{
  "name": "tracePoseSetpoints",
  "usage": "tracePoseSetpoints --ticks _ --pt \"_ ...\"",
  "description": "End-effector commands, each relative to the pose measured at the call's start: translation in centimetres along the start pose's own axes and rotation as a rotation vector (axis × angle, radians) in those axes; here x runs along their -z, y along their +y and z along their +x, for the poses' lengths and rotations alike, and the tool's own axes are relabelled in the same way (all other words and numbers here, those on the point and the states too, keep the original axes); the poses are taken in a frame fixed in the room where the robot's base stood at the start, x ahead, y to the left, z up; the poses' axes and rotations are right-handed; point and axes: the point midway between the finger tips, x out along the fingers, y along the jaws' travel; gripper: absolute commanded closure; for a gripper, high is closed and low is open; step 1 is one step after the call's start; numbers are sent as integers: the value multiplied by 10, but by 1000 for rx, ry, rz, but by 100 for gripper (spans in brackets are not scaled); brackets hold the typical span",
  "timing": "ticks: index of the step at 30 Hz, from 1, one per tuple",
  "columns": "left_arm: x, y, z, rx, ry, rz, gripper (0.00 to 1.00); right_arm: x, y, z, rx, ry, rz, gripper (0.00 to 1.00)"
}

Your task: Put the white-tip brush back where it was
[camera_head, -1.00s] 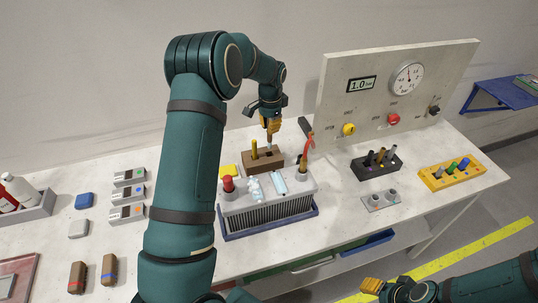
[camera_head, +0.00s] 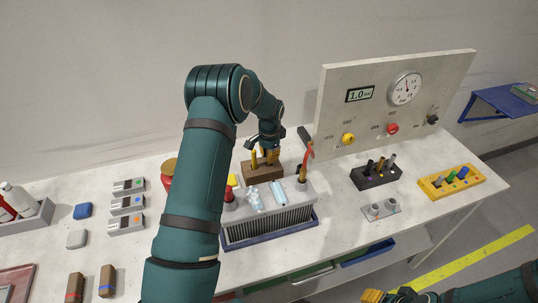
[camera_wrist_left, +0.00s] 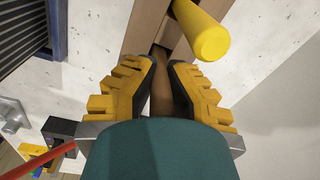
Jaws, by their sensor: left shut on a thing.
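My left gripper (camera_head: 270,157) is at the wooden block (camera_head: 262,174) at the back middle of the table. In the left wrist view its yellow fingers (camera_wrist_left: 163,85) are shut on a brown brush handle (camera_wrist_left: 162,98), with a slot of the block just beyond. The brush's white tip is hidden, so I cannot tell how deep it sits in the block. A yellow-ended brush (camera_wrist_left: 205,38) stands in the block beside my fingers. My right gripper (camera_head: 374,296) shows only partly at the bottom edge, away from the block.
A grey ribbed unit (camera_head: 268,228) in a blue tray stands in front of the block. A red-handled tool (camera_head: 306,160) stands close to the right. A gauge panel (camera_head: 395,100), a black holder (camera_head: 376,176) and a yellow holder (camera_head: 450,182) are further right.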

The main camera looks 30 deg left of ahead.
Motion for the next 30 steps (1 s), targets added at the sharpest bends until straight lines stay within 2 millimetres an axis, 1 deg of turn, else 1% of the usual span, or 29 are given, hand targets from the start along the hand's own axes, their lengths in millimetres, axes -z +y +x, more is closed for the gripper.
tracePoseSetpoints --ticks 2,3,4,5,13,17,20,30 --pt "0 0 4 0 0 0 100 0 1 3 -1 0 0 53" --pt "0 0 3 0 0 0 79 0 1 3 -1 0 0 53" --pt "0 0 3 0 0 0 69 0 1 2 -1 0 0 53" --pt "0 0 3 0 0 0 66 0 1 2 -1 0 0 53" --pt "0 0 2 0 0 0 66 0 1 2 -1 0 0 53" --pt "0 0 -4 0 1 0 66 0 -1 -2 0 0 0 53" --pt "1 -1 -18 2 3 -1 66 0 0 -1 0 0 0 53" --pt "0 -1 -86 2 3 0 66 0 -1 -2 0 0 0 53"
